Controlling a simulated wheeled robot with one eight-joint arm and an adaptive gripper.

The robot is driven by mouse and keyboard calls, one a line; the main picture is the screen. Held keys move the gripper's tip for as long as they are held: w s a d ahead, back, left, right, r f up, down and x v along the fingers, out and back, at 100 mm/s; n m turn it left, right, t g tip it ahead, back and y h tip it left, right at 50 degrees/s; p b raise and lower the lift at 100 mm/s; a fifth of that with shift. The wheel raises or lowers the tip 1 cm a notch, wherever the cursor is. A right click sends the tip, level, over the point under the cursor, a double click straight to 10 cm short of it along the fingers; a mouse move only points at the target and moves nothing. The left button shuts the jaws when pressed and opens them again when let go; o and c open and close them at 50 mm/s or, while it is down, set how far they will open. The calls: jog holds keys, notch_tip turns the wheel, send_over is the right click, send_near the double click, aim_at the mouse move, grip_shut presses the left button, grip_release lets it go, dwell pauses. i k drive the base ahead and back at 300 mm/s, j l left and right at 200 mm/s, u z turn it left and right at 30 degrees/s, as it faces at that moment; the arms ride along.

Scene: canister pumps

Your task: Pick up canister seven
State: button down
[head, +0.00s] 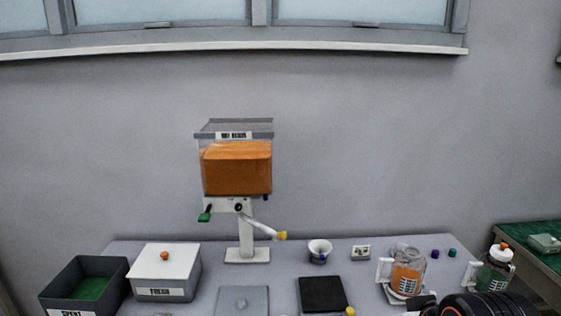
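Two clear canisters with white handles stand at the right of the table. One (405,277) holds orange material, is open at the top and rests on a small pale pad. The other (494,274) holds dark green material and has a white lid with an orange knob. Both have white labels too small to read, so I cannot tell which is canister seven. A black part of my arm, with what seems to be my gripper (424,303), shows at the bottom right, just in front of the canisters. It is cut off by the frame edge, and its fingers are not clear.
A dispenser (237,168) with orange contents stands at the back. A grey bin (70,266) labelled SPENT and a white FRESH box (166,274) are at left. A black plate (322,294), white cup (320,250) and small purple and teal caps are on the table (285,262).

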aim_at(405, 279)
jog(key=k+l+z, duration=0.1)
jog(key=l+z, duration=0.2)
jog(key=z, duration=0.15)
jog(key=k+l, duration=0.2)
jog(key=k, duration=0.2)
jog(key=k+l, duration=0.25)
jog(key=k, duration=0.15)
